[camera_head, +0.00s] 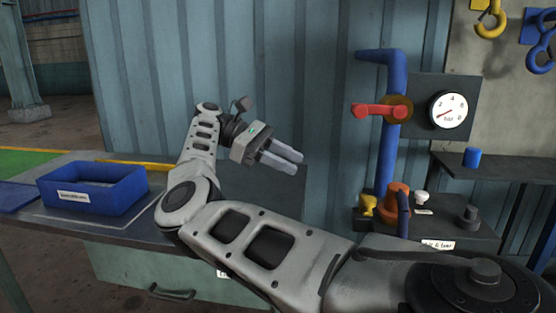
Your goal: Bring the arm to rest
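My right arm comes in from the lower right and bends up over the workbench. Its gripper (297,163) hangs in the air before the blue corrugated wall, fingers pointing right and slightly down. The two grey fingers lie close side by side. Nothing shows between them, but whether a gap remains is too small to tell. The gripper touches nothing that I can see. My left gripper is not in view. My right forearm hides part of the bench.
A blue bin (92,190) stands on the bench at the left. A blue pipe with a red-handled valve (380,111) and a pressure gauge (447,111) stands right of the gripper. An orange knob (397,193) and a blue cup (472,157) are at the right. Yellow and blue hooks hang upper right.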

